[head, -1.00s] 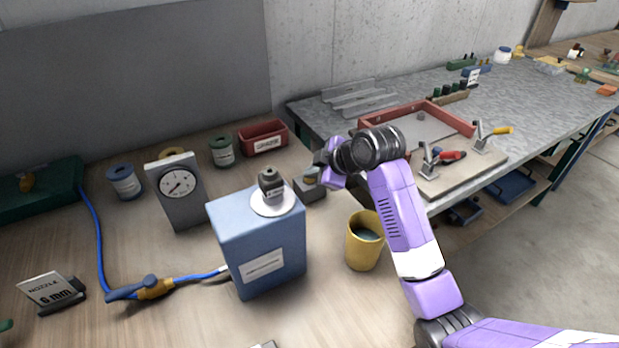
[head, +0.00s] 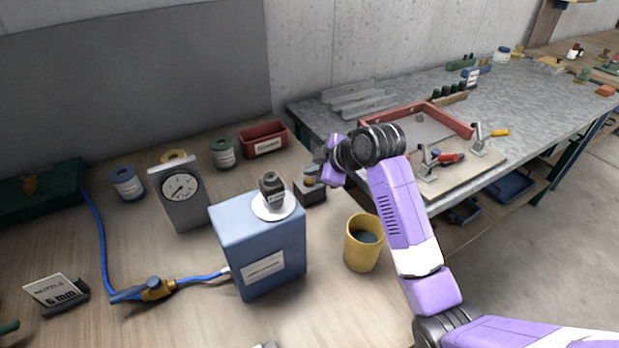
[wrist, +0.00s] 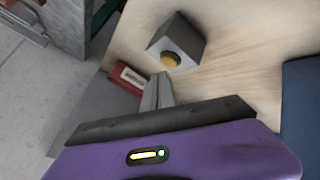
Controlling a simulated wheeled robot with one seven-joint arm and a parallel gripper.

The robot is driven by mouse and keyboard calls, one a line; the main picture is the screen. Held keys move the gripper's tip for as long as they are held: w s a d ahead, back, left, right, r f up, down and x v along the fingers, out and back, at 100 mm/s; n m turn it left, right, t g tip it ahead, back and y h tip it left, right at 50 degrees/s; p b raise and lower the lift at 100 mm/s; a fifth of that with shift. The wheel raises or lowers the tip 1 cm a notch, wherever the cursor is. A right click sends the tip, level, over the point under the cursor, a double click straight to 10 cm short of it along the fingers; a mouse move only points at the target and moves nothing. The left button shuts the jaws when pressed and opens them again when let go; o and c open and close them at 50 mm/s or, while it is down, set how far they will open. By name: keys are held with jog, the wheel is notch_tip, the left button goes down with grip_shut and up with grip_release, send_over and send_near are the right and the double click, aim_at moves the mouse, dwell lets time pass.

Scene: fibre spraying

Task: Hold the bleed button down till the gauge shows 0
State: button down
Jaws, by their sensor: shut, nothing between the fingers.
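The bleed button appears to be the round yellow button (wrist: 171,60) on a small grey box (wrist: 183,35) in the wrist view. In the head view that box (head: 310,193) stands behind the blue box, and my gripper partly covers the button. My gripper (wrist: 158,82) is shut and empty. Its fingertips show just short of the button in the wrist view, with a small gap in the picture; height above it is unclear. In the head view my gripper (head: 322,168) hangs close to the button. The gauge (head: 181,187) has a white dial; its needle points lower left, figures too small to read.
A blue box (head: 262,245) with a dark-capped piece (head: 272,187) on a white disc stands front left of the button box. A yellow cup (head: 362,252) stands to the right. A red bin (head: 264,138) is behind. A metal bench (head: 420,90) lies beyond.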

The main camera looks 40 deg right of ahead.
aim_at(312, 182)
jog(key=shift+r, duration=0.1)
notch_tip(312, 182, up, 5)
jog(key=p, duration=0.4)
dwell(0.8)
